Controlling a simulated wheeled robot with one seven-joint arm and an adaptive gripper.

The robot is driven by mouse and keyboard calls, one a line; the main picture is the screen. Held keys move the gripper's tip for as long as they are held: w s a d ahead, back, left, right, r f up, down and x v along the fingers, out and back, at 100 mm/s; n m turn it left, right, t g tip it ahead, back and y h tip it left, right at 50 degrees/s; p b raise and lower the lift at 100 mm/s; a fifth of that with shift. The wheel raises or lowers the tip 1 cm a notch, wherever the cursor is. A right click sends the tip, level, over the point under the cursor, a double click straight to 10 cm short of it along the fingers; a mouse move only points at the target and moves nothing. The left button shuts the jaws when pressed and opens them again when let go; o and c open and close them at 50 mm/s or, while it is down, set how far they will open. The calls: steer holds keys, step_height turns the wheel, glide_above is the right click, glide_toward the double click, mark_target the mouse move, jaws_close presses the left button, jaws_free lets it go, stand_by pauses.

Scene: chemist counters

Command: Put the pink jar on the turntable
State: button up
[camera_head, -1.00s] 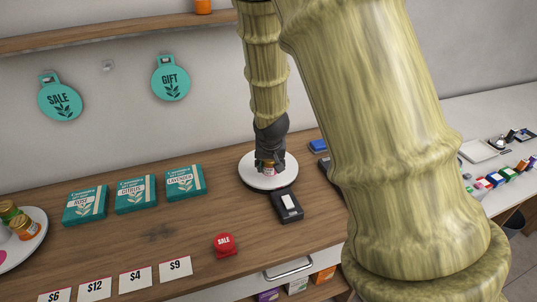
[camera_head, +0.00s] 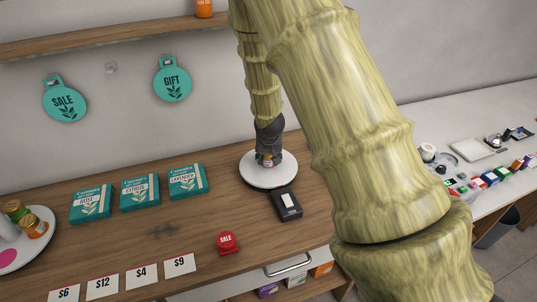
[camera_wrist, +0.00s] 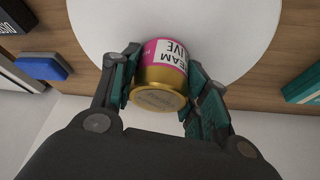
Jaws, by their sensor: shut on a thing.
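The pink jar (camera_wrist: 165,68) has a gold lid and a pink and white label, and shows between the fingers in the wrist view. My gripper (camera_wrist: 160,88) is shut on it, one finger on each side. In the head view my gripper (camera_head: 267,158) is low over the white round turntable (camera_head: 254,181), and the jar is mostly hidden. The turntable also shows in the wrist view (camera_wrist: 100,25), behind the jar. I cannot tell whether the jar's base touches the turntable.
A black device (camera_head: 287,205) stands at the turntable's front edge. A white tray with jars (camera_head: 32,250) is at far left. A blue block (camera_wrist: 42,66) lies near the turntable.

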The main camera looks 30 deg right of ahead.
steer(key=shift+f, duration=0.2)
steer(key=o, duration=1.1)
steer(key=shift+c, duration=0.2)
steer(key=shift+r, duration=0.2)
steer(key=shift+s+a+r, duration=0.15)
steer(key=shift+s+r, duration=0.1)
steer(key=shift+r, duration=0.3)
steer(key=b+v, duration=0.2)
steer(key=v, duration=0.8)
steer(key=shift+s+r, duration=0.15)
steer(key=shift+r, duration=0.1)
